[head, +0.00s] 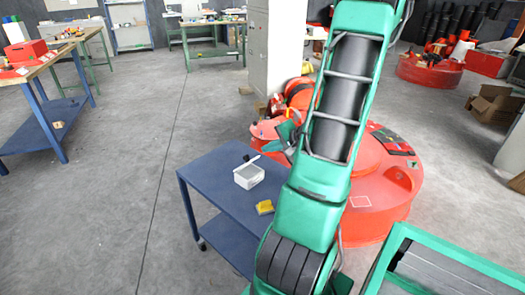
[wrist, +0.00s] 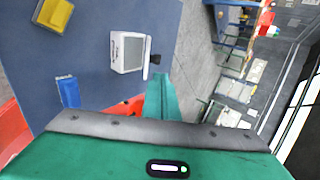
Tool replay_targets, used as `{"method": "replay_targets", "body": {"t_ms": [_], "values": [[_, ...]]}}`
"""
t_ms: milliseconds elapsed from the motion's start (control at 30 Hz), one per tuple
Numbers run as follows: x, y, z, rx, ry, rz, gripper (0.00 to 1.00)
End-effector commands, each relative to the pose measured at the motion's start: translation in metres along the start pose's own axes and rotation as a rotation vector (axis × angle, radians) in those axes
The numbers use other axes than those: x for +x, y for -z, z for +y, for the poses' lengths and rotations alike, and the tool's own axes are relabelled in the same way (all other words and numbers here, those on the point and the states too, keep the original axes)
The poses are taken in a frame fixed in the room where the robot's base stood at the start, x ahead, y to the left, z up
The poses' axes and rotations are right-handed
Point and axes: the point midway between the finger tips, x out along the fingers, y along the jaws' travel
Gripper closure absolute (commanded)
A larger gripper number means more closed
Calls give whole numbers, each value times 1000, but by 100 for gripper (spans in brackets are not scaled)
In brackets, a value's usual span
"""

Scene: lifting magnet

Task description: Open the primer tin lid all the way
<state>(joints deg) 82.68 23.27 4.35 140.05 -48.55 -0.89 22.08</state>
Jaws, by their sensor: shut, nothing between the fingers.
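The primer tin, a small white box with a grey top face or interior (head: 248,178), stands on the blue cart. It also shows in the wrist view (wrist: 127,53). Its lid (wrist: 147,55) appears as a thin white strip seen nearly edge-on along one side, standing up from the box, with a black knob (wrist: 155,59) on its outer face. In the head view the lid (head: 247,163) is a thin pale panel at the tin's far edge. My gripper (wrist: 158,78) is shut and empty, its fingertips just below the lid and knob in the picture; contact is not visible.
The blue cart top (head: 222,176) also holds a yellow block (head: 264,207) and, in the wrist view, a blue block (wrist: 67,92). A large red round magnet (head: 385,190) stands right of the cart. Open concrete floor lies to the left.

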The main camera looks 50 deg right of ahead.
Motion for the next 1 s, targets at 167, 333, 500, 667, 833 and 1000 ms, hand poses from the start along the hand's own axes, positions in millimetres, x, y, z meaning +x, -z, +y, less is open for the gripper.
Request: {"method": "replay_targets", "body": {"t_ms": [167, 333, 500, 667, 833, 1000], "values": [[34, -2, 0, -2, -1, -6, 100], [66, -2, 0, -2, -2, -6, 100], [94, -1, 0, -3, -1, -3, 100], [111, -1, 0, -2, -1, -2, 100], [118, -1, 0, -3, -2, -1, 100], [119, -1, 0, -3, -2, -1, 100]]}}
